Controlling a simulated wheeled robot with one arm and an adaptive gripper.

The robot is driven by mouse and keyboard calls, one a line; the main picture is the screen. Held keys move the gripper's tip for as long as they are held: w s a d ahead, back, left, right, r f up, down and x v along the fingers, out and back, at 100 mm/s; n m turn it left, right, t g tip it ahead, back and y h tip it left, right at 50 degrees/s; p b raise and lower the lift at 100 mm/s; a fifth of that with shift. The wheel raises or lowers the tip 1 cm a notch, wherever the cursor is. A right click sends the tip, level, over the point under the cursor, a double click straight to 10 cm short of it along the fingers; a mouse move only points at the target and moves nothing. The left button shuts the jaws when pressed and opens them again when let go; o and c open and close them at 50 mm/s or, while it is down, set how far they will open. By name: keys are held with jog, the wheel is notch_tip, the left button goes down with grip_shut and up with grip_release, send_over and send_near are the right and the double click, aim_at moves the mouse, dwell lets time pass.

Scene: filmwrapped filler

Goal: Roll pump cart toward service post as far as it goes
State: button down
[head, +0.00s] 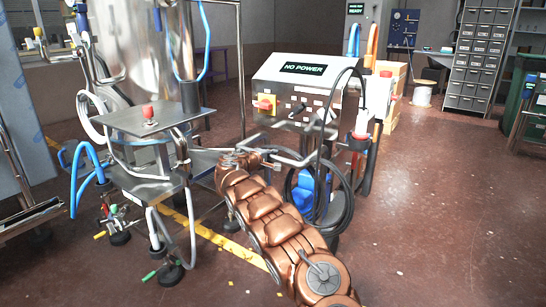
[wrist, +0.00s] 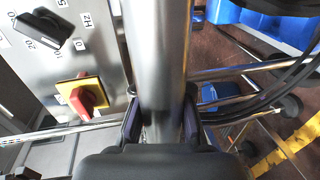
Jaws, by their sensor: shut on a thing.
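The pump cart (head: 296,85) stands in the middle of the head view. It has a slanted steel control box with a NO POWER display, a red-and-yellow switch, a blue pump body low down and coiled black hoses. My gripper (head: 292,158) reaches its near side, at the end of my copper arm. In the wrist view my gripper (wrist: 160,128) is shut around a steel bar (wrist: 158,55), with one dark finger on each side. The red-and-yellow switch (wrist: 82,97) is close to the left of the bar. I cannot tell for sure which thing is the service post.
A steel filler machine (head: 150,125) with hoses and feet stands close on the left. A yellow floor line (head: 215,238) runs between it and the cart. Boxes (head: 394,90) stand behind the cart, and a drawer cabinet (head: 482,55) is farther back. The floor (head: 440,190) at right is mostly clear.

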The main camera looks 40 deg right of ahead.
jog(key=c, duration=1.1)
grip_release()
jog(key=shift+w+a+r, duration=0.35)
jog(key=shift+a+r, duration=0.1)
jog(key=shift+r, duration=0.3)
jog(key=shift+c, duration=0.2)
jog(key=o, duration=0.3)
jog(key=shift+s+d+f, duration=0.1)
jog(key=shift+f, duration=0.05)
jog(key=shift+s+d+f, duration=0.15)
jog(key=shift+f, duration=0.05)
jog(key=v, duration=1.2)
